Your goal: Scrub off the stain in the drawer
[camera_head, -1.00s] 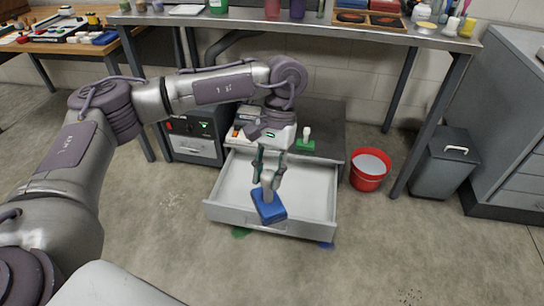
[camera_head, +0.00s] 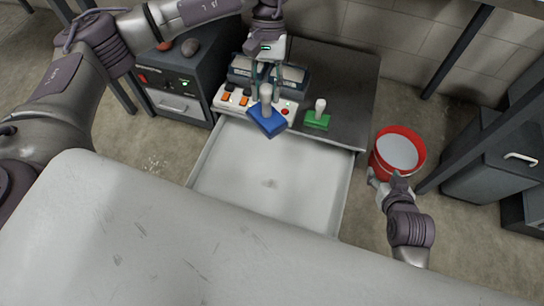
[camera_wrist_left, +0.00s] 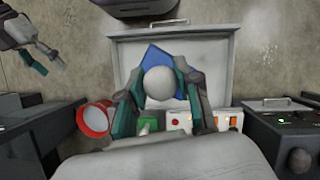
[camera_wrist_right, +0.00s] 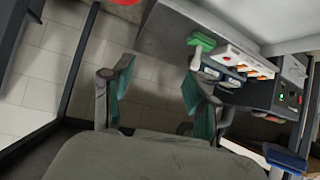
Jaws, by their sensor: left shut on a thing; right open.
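The drawer (camera_head: 225,170) is pulled open, with a small grey smudge (camera_head: 268,184) on its pale floor. My left gripper (camera_head: 265,88) is shut on the pale handle of a blue scrubber (camera_head: 267,122), held upright near the drawer's back edge. In the left wrist view, the round handle top (camera_wrist_left: 158,83) sits between the fingers over the blue block (camera_wrist_left: 161,54). My right gripper (camera_head: 383,190) is open and empty beside the red bucket, right of the drawer. In the right wrist view its fingers (camera_wrist_right: 160,95) stand apart.
A green scrubber (camera_head: 317,118) stands on the dark cabinet top, beside a white switch panel (camera_head: 236,103). The red bucket (camera_head: 378,165) stands on the floor to the right.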

